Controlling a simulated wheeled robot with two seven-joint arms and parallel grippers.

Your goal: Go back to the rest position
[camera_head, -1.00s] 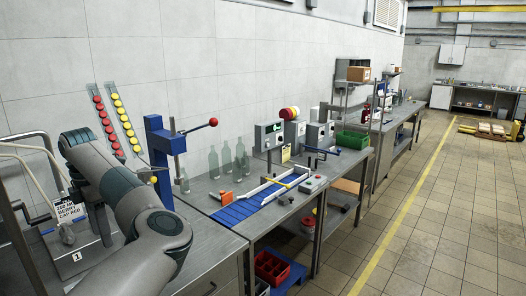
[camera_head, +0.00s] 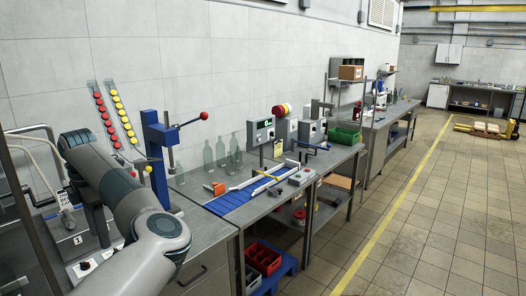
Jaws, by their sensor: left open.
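My left arm (camera_head: 130,205) comes in at the lower left, with its elbow bent in front of the bench. My left gripper (camera_head: 100,222) shows only as a dark part below the arm's far end, near the grey jacketed machine (camera_head: 75,243) marked 1. It is open, and I see nothing held in it. The rest of it is hidden behind the arm. My right gripper is out of view.
A blue lever press (camera_head: 155,150) stands close right of my arm. Clear bottles (camera_head: 221,153) and a blue conveyor (camera_head: 238,199) are on the bench beyond. Red and yellow cap chutes (camera_head: 121,112) hang on the wall. The tiled aisle (camera_head: 440,220) at right is clear.

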